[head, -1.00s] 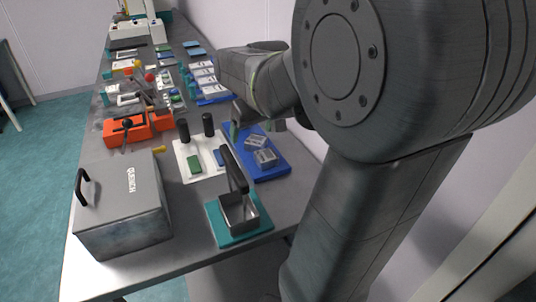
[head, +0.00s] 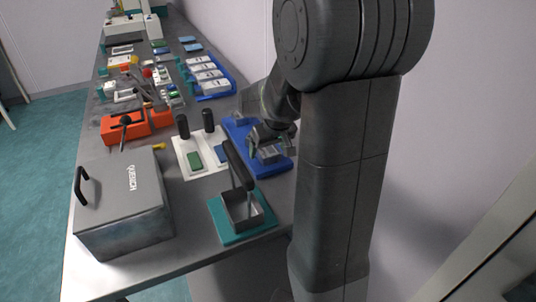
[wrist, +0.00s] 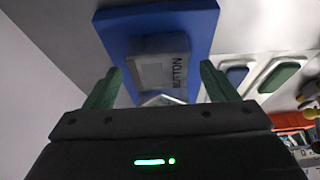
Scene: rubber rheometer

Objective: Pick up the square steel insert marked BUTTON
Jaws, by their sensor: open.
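The square steel insert marked BUTTON (wrist: 160,62) lies on the blue tray (wrist: 197,18) in the wrist view, its lettering along its right side. In the head view it is the grey block (head: 268,153) near the tray's front end. My gripper (wrist: 160,82) is open, its two green fingers apart with the insert showing between and beyond them; I cannot tell the exact height gap. In the head view my gripper (head: 264,137) is over the tray, just behind the insert. A second pale metal piece (wrist: 160,100) is mostly hidden by the gripper body in the wrist view.
A white board (head: 183,158) with green and blue pads and two black-handled tools lies left of the tray. A teal-based stand with a black handle (head: 241,213) is in front. A grey box (head: 122,205) stands at the left. A wall is close on the right.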

